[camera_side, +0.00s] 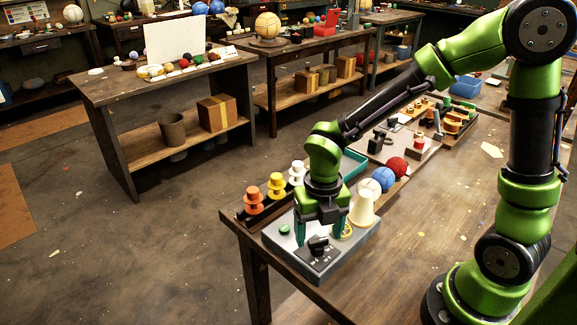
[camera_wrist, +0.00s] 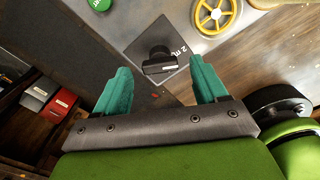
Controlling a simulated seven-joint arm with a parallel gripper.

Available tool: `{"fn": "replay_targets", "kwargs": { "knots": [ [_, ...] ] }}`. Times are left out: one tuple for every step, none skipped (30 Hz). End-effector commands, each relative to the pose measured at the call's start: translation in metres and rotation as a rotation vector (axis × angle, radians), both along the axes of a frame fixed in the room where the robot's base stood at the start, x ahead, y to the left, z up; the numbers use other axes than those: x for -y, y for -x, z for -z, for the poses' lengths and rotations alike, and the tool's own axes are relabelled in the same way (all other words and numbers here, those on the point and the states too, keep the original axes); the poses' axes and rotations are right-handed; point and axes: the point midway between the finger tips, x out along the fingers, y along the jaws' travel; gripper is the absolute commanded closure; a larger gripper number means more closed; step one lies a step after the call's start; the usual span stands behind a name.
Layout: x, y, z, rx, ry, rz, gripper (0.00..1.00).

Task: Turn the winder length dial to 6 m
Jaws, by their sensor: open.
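The winder (camera_side: 372,238) is a grey box at the front corner of the wooden bench. The length dial (camera_side: 318,243) is a black knob on a dark square plate (camera_side: 318,262) on its top. My gripper (camera_side: 319,237) points down over the dial. Its teal fingers are open, one either side of the knob, with a gap visible in the wrist view (camera_wrist: 161,68). Its height relative to the knob is hard to tell.
A green button (camera_side: 284,229) and a yellow handwheel (camera_wrist: 215,14) sit on the winder. Orange, yellow and white spools (camera_side: 276,187) line the back left. Blue, white and red balls (camera_side: 383,178) lie behind.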

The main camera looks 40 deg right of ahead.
Motion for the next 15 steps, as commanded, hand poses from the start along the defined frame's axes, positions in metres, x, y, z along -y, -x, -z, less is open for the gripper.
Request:
{"fn": "replay_targets", "kwargs": {
  "knots": [
    [-0.0002,0.0007,0.0055,-0.003,0.001,-0.002,0.28],
    [-0.0001,0.0008,0.0077,-0.003,0.001,-0.002,0.28],
    [-0.0001,0.0008,0.0099,-0.002,0.0,-0.002,0.28],
    [-0.0001,0.0006,0.011,-0.001,0.0,-0.001,0.28],
    [-0.0001,0.0005,0.0119,-0.001,-0.001,-0.001,0.28],
    [0.0,0.0004,0.0126,0.0,0.0,0.0,0.28],
    [0.0,0.0004,0.0129,0.0,0.0,0.0,0.28],
    [0.0,0.0004,0.0131,0.0,0.0,0.0,0.28],
    [0.0,0.0004,0.0131,0.0,0.0,0.0,0.28],
    [0.0,0.0004,0.013,0.0,0.0,0.0,0.28],
    [0.0,0.0004,0.0129,0.0,0.0,0.0,0.28],
    [0.0,0.0004,0.0129,0.0,0.0,0.0,0.28],
    [0.0,0.0004,0.0128,0.0,0.0,0.0,0.28],
    [0.0001,0.0003,0.0128,0.0,0.0,0.0,0.31],
    [0.0,0.0002,0.0128,0.0,0.0,0.0,0.38]
  ]
}}
